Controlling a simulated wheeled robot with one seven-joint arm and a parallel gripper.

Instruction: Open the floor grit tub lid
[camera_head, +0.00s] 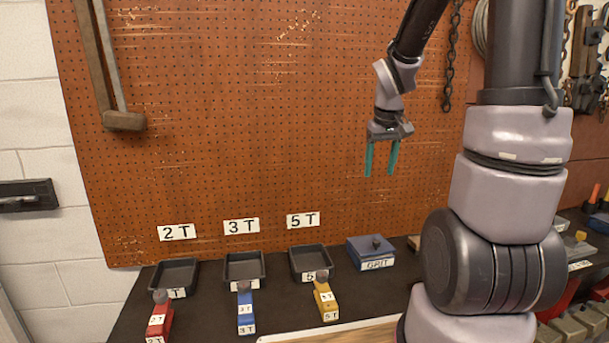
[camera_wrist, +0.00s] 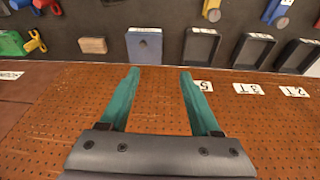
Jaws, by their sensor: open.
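The grit tub (camera_head: 358,247) is a low blue box with a white GRIT label, standing on the dark bench right of the trays. In the wrist view the tub (camera_wrist: 145,48) shows near the top centre, beyond my fingertips. My gripper (camera_head: 380,173) hangs fingers-down in front of the pegboard, well above the tub and apart from it. Its two teal fingers (camera_wrist: 160,73) are spread with nothing between them.
Three dark trays (camera_head: 244,278) stand left of the tub under 2T, 3T and 5T signs. Red (camera_head: 160,320), blue (camera_head: 246,314) and yellow (camera_head: 326,302) tagged pieces lie before them. A wooden block (camera_wrist: 93,45) lies beside the tub. The air around my gripper is clear.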

